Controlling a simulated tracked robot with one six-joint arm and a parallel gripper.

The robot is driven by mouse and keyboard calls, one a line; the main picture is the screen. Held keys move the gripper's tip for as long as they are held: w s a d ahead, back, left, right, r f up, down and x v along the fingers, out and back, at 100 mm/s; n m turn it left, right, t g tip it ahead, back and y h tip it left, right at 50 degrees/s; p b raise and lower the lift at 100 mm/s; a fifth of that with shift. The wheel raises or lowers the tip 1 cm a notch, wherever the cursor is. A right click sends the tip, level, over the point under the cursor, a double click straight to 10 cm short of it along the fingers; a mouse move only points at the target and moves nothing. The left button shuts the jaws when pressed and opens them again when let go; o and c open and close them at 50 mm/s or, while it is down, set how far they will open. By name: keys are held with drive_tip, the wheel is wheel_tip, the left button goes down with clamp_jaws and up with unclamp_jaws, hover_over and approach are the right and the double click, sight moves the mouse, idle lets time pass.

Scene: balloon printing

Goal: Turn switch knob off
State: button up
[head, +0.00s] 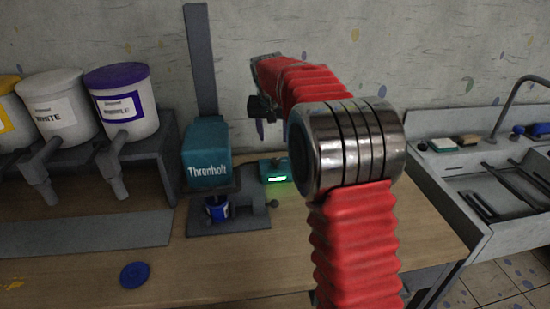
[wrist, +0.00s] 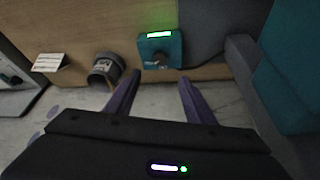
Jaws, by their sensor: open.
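The switch is a small teal box (head: 268,172) with a lit green strip, standing on the table just right of the Threnholt machine. In the wrist view the teal box (wrist: 152,47) shows its glowing strip and a dark knob (wrist: 160,58) on its face. My gripper (wrist: 157,76) is open and empty, its two purple fingers spread and pointing toward the box, apart from it. In the head view my gripper (head: 262,108) is a dark shape at the end of the red arm, above the box. The knob's exact angle is too small to tell.
The teal Threnholt machine (head: 207,155) with its column stands left of the switch, a small blue can (head: 217,208) in it. Paint buckets (head: 122,105) are further left. A blue lid (head: 135,275) lies in front. A sink (head: 480,180) is at right. A dark cup (wrist: 104,70) shows in the wrist view.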

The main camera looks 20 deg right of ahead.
sight(275, 160)
drive_tip(key=x, duration=1.3)
drive_tip(key=shift+w+f, duration=0.15)
drive_tip(key=shift+f, duration=0.25)
drive_tip(key=shift+c, duration=0.7)
drive_tip(key=c, duration=0.9)
